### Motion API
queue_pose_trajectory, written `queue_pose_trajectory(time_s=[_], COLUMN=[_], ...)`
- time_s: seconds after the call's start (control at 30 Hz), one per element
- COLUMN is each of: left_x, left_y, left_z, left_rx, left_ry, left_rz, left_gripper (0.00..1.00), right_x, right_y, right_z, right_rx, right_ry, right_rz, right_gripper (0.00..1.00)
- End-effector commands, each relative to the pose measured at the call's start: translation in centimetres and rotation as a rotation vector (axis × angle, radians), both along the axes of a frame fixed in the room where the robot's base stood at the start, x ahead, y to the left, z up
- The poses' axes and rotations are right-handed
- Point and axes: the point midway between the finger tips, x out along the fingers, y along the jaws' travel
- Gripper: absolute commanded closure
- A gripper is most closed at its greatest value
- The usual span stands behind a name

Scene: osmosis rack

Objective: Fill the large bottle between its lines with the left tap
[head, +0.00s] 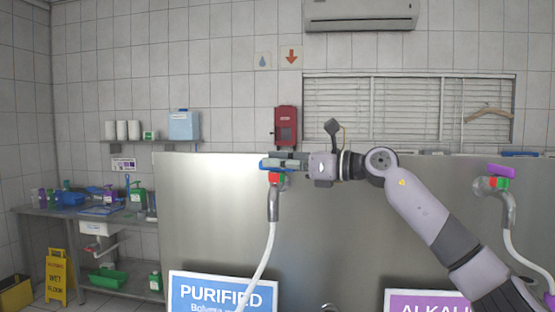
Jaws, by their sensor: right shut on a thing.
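The left tap (273,200) is a grey spout on the steel panel, above a blue "PURIFIED" sign. It has a red and green collar (276,179) and a blue handle (264,168) at its top. A pale hose (262,265) hangs from its spout. My right gripper (283,163) reaches in from the right and is shut on the blue handle, covering part of it. My left gripper is out of view. I see no bottle under the tap; the area below the hose is cut off by the picture's bottom edge.
A second tap (509,205) with a purple handle (501,170) and pale hose stands at the right. A blue container (184,125) is on the wall shelf. At the left are a cluttered side table with a sink (100,229) and a yellow floor sign (57,276).

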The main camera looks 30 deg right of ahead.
Motion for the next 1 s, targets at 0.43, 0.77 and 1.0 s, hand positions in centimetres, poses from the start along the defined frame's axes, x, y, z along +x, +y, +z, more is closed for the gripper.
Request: queue_pose_trajectory(time_s=[0.43, 0.77, 1.0], left_x=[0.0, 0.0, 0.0], left_y=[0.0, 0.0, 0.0], left_z=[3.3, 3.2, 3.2], left_rx=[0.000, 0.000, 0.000], left_ry=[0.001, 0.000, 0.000], left_rz=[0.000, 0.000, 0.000], left_gripper=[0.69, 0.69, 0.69], right_x=[-0.1, -0.1, -0.1], right_y=[0.3, 0.4, 0.2], right_z=[-0.2, -0.3, -0.2], right_rx=[0.003, 0.000, 0.002], right_ry=[0.002, 0.004, 0.001], right_rz=[0.259, 0.260, 0.255], right_gripper=[1.00, 0.78, 0.69])
